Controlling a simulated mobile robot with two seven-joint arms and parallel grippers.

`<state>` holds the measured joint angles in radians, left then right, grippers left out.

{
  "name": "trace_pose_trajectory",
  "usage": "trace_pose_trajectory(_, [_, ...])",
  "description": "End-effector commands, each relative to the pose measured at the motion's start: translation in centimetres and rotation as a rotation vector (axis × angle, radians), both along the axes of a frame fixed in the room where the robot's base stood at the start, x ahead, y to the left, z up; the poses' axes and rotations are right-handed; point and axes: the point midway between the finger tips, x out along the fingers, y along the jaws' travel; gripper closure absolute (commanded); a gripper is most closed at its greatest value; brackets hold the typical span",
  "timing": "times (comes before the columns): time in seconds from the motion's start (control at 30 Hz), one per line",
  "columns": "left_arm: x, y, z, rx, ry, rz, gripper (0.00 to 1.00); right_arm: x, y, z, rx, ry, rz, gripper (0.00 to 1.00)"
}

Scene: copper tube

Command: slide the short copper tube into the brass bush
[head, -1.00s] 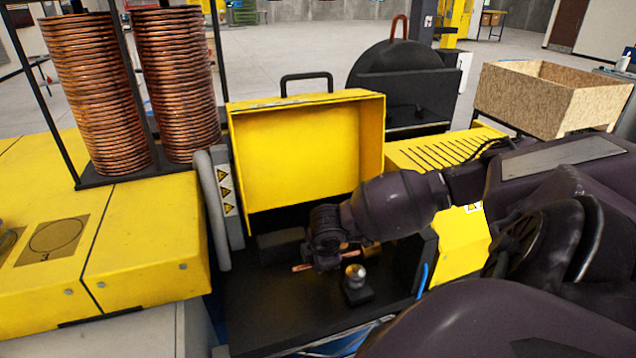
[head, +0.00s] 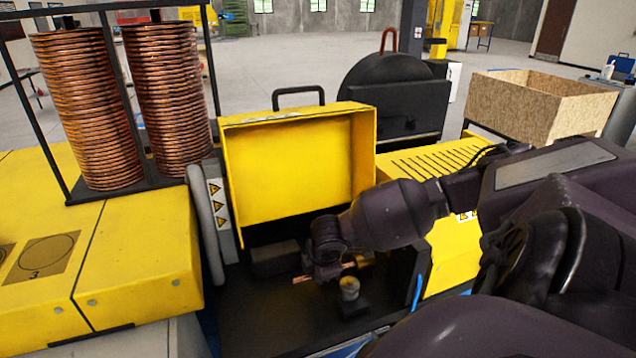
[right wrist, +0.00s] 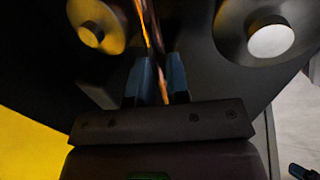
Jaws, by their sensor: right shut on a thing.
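The short copper tube (head: 303,279) lies roughly level across my right gripper (head: 328,270), its ends sticking out on both sides in the head view. In the right wrist view the blue fingers of this gripper (right wrist: 160,80) are shut on the tube (right wrist: 150,28). A brass-coloured round part with a central hub (right wrist: 95,28), likely the brass bush, is left of the tube in the wrist view and apart from it. In the head view a brass-coloured piece (head: 364,259) shows near the tube's right end; whether they touch is unclear. My left gripper is not in view.
A grey cylinder (head: 349,289) on a small black block stands close to my right gripper, on the dark bench surface (head: 280,315). The open yellow cover (head: 290,165) rises behind. The dark bench front left of the cylinder is clear.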

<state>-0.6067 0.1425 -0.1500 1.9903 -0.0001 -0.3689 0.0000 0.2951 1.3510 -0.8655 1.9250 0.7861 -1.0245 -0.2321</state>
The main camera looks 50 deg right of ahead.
Motion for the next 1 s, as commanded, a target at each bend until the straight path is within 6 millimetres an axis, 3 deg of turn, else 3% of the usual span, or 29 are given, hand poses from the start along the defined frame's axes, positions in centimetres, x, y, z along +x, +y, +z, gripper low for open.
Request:
trace_pose_trajectory(0.53, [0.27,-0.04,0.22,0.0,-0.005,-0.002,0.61,-0.18,-0.34,0.02,0.0,0.0,0.0,1.0])
trace_pose_trajectory(0.57, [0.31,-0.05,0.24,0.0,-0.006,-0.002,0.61,-0.19,-0.33,0.01,0.0,0.0,0.0,0.81])
trace_pose_trajectory(0.73, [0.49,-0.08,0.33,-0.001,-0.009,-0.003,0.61,-0.19,-0.33,0.01,0.0,0.0,0.0,0.55])
trace_pose_trajectory(1.0, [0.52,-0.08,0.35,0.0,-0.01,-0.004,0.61,-0.2,-0.31,0.0,0.0,0.0,0.0,0.54])
